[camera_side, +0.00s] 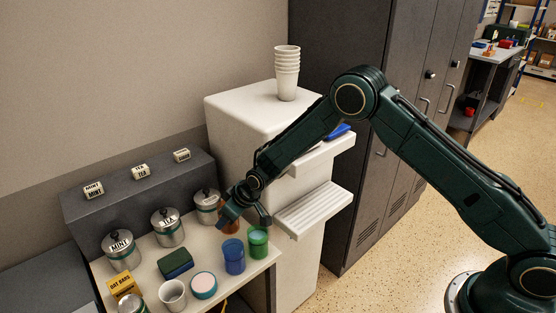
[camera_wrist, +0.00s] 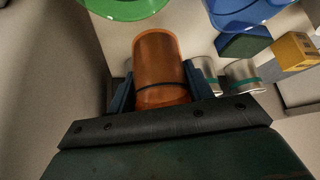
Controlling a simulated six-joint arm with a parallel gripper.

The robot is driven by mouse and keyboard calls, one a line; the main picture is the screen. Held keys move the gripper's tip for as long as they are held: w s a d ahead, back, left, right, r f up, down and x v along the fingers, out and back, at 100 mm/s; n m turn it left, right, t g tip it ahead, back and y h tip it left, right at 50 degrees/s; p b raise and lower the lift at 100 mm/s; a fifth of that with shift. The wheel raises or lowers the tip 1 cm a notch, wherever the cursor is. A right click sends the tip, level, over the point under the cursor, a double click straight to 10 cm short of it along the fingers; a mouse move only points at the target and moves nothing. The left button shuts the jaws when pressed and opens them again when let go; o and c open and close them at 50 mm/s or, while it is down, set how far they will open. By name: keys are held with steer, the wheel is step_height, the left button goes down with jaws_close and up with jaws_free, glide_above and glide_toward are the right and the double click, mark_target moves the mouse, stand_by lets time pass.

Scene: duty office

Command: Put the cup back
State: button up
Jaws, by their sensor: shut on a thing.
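An orange-brown cup (camera_wrist: 161,62) is between the two fingers of my gripper (camera_wrist: 160,84) in the wrist view, and the fingers are shut on it. In the side view my gripper (camera_side: 232,213) is at the back right of the counter, beside the canisters. The cup shows there only as a small brown patch (camera_side: 230,226), largely hidden by my gripper. Whether the cup touches the counter I cannot tell. A blue cup (camera_side: 233,258) and a green cup (camera_side: 257,243) stand just in front of my gripper.
The counter (camera_side: 205,248) also holds lidded canisters (camera_side: 167,229), a dark green sponge (camera_side: 175,263), a white cup (camera_side: 172,294), a round pink-topped tub (camera_side: 204,286) and a yellow box (camera_side: 124,284). A white dispenser (camera_side: 235,109) with shelves stands behind, with stacked white cups (camera_side: 287,75) on top.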

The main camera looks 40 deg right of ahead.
mark_target(232, 226)
steer(key=shift+f, duration=0.4)
steer(key=shift+f, duration=2.1)
steer(key=shift+f, duration=0.2)
steer(key=o, duration=1.2)
steer(key=shift+c, duration=0.2)
steer(key=shift+r, duration=0.1)
steer(key=shift+s+d+r, duration=0.15)
steer(key=shift+s+r, duration=0.1)
steer(key=shift+r, duration=0.35)
steer(key=v, duration=1.1)
